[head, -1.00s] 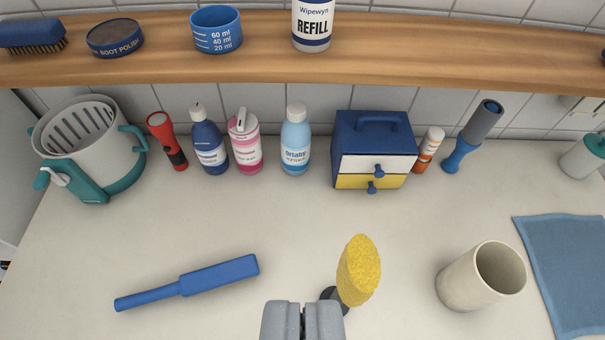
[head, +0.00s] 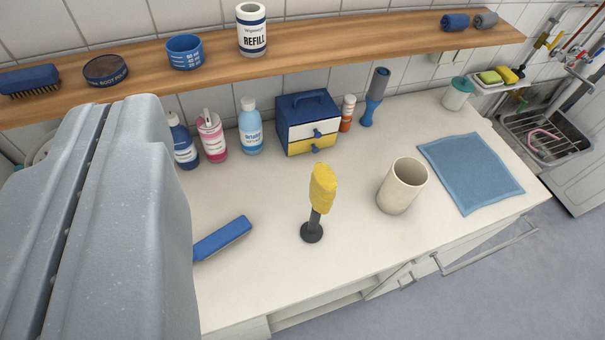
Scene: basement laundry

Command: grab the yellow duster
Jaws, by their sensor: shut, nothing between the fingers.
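The yellow duster (head: 322,188) stands upright on the white counter, with a dark handle and a round dark base. It is in the middle of the head view, with clear counter around it. My gripper (head: 95,220) fills the left of the view, large and close to the camera. Its two grey fingers are pressed together with nothing between them. It is to the left of the duster and apart from it in the picture. It hides part of the blue paddle-like tool and most of the grey basket.
A beige cup (head: 402,186) stands right of the duster. The blue tool (head: 222,238) lies to its left. Bottles and a small blue drawer box (head: 308,122) stand behind. A blue cloth (head: 470,172) lies at right. A wooden shelf (head: 340,44) runs above. The counter's front edge is below the duster.

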